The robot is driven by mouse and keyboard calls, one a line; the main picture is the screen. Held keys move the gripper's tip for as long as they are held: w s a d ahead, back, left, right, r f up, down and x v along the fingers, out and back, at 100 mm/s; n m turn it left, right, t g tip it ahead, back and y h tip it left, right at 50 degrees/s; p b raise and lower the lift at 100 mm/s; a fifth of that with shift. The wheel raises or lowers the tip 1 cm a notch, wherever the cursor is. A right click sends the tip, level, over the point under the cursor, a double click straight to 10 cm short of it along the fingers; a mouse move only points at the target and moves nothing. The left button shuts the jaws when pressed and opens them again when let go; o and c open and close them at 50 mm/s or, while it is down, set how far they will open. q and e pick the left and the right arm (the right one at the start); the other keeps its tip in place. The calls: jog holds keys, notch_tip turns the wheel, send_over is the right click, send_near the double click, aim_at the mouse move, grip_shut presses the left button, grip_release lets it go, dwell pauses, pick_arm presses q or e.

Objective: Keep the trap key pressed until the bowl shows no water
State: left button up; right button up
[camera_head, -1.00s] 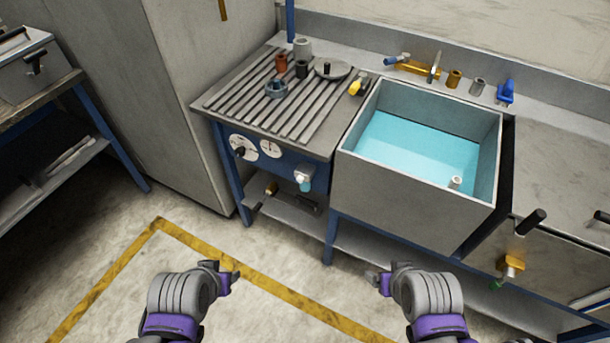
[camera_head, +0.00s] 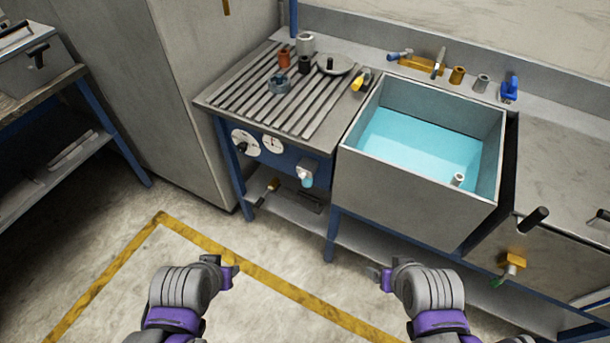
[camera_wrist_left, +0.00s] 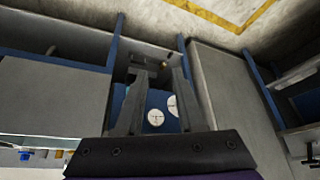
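The bowl is a square grey sink (camera_head: 410,195) with light-blue water (camera_head: 420,146) across its floor. A short pale upright tube (camera_head: 457,179) stands in its front right corner. I cannot tell for sure which part is the trap key; an orange fitting with a green tip (camera_head: 514,262) sits on the front panel right of the sink, below a black handle (camera_head: 532,220). My left gripper (camera_head: 232,272) is in front of the bench, over the floor, apart from everything. The left wrist view shows its fingers (camera_wrist_left: 158,80) spread and empty. My right gripper (camera_head: 378,278) hangs in front of the sink, touching nothing; its finger gap is unclear.
A ribbed drainboard (camera_head: 275,95) left of the sink holds small cups and a round lid (camera_head: 330,65). Gauges (camera_head: 272,145) and a white-blue tap (camera_head: 306,174) are on the panel below. A brass tap (camera_head: 422,65) stands behind the sink. The floor before the bench is clear.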

pick_arm(q)
grip_shut()
dwell(1.4)
